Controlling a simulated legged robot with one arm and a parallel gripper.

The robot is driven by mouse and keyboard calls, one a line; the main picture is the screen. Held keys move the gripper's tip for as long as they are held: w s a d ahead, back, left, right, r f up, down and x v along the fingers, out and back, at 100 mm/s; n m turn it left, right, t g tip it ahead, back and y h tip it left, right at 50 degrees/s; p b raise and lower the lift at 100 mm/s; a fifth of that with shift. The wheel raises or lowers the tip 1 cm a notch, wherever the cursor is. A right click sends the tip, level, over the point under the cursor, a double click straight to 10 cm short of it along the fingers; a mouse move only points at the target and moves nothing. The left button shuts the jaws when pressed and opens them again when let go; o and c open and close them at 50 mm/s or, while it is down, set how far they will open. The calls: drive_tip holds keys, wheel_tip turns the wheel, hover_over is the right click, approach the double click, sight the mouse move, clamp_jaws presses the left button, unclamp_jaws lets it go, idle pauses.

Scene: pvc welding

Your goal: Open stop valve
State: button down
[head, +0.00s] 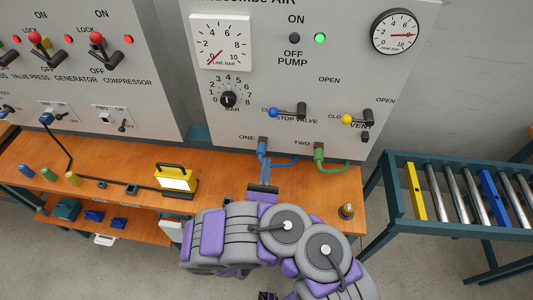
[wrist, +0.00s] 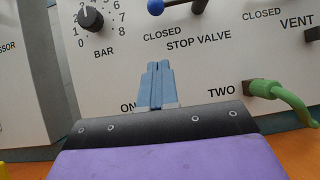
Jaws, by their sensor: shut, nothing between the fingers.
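The stop valve is a dark lever (head: 290,111) with a blue ball knob (head: 271,112) on the grey panel (head: 235,135). The lever lies flat with its knob to the left, over the CLOSED label; OPEN is printed above. In the wrist view the blue knob (wrist: 155,6) shows at the top edge, and the rest of the lever is mostly cut off. My gripper (head: 264,168) is below the valve in front of the panel, apart from the lever. Its blue-grey fingers (wrist: 158,68) are together and empty, pointing up at the STOP VALVE label.
A vent lever with a yellow knob (head: 347,119) is right of the stop valve. A blue hose fitting (head: 262,147) and a green one (head: 320,152) stick out below. A yellow-framed lamp (head: 177,181) stands on the orange bench (head: 225,172). A roller conveyor (head: 440,195) is at right.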

drive_tip(key=s+r+b+x, duration=0.1)
drive_tip(key=r+b+x, duration=0.1)
drive_tip(key=x, duration=0.9)
drive_tip(key=shift+r+b, duration=0.3)
drive_tip(key=shift+b, duration=0.05)
drive_tip(key=shift+d, duration=0.15)
drive_tip(key=shift+h, duration=0.3)
